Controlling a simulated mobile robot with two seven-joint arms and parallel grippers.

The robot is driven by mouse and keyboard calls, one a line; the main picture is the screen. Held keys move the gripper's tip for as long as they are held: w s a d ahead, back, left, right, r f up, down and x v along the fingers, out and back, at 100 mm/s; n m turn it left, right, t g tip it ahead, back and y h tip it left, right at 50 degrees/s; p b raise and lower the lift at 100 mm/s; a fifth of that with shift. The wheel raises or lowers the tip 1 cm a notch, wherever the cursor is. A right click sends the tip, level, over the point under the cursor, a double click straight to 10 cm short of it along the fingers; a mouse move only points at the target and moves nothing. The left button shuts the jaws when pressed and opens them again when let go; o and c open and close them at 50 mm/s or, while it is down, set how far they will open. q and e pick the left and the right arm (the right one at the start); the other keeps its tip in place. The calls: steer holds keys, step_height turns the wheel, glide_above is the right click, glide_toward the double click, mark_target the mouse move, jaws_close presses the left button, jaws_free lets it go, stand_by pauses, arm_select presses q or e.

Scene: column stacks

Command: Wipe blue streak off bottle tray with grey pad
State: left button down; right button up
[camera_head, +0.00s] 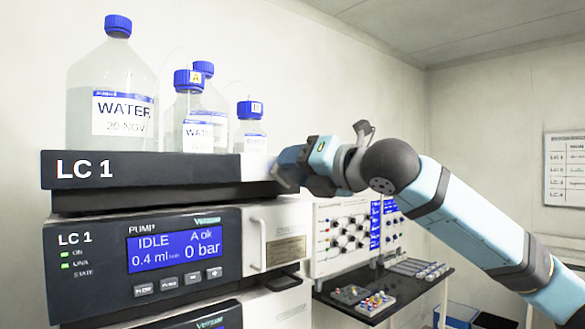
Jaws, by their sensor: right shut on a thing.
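The bottle tray (150,170) is a dark tray marked LC 1 on top of the instrument stack. My right gripper (282,170) comes in from the right and is at the tray's right end, beside the small bottle. It is shut on the grey pad, which is mostly hidden by the fingers and hard to make out. I cannot tell whether the pad touches the tray. No blue streak shows in this view; the tray's right end is partly covered by my gripper. My left gripper is not in view.
A large water bottle (108,85) and several smaller blue-capped bottles (196,105) stand on the tray, close to my gripper. The pump module (180,250) sits below. A dark shelf (400,290) with small parts projects at lower right, under my right arm.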

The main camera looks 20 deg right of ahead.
mark_target(261, 168)
steer(key=d, duration=0.1)
steer(key=w+d, duration=0.1)
steer(key=d, duration=0.1)
steer(key=shift+w, duration=0.15)
steer(key=shift+s+a, duration=0.5)
steer(key=shift+a, duration=0.8)
steer(key=shift+s+a, duration=0.5)
steer(key=shift+a, duration=0.85)
steer(key=shift+s+a, duration=0.5)
steer(key=shift+a, duration=0.8)
steer(key=shift+d, duration=0.15)
steer(key=shift+s+a+v, duration=0.1)
steer(key=shift+a+v, duration=0.1)
steer(key=shift+v, duration=1.25)
steer(key=shift+s+a+v, duration=0.1)
steer(key=shift+a+v, duration=0.1)
steer(key=shift+v, duration=1.25)
steer(key=shift+s, duration=0.15)
steer(key=shift+v, duration=1.45)
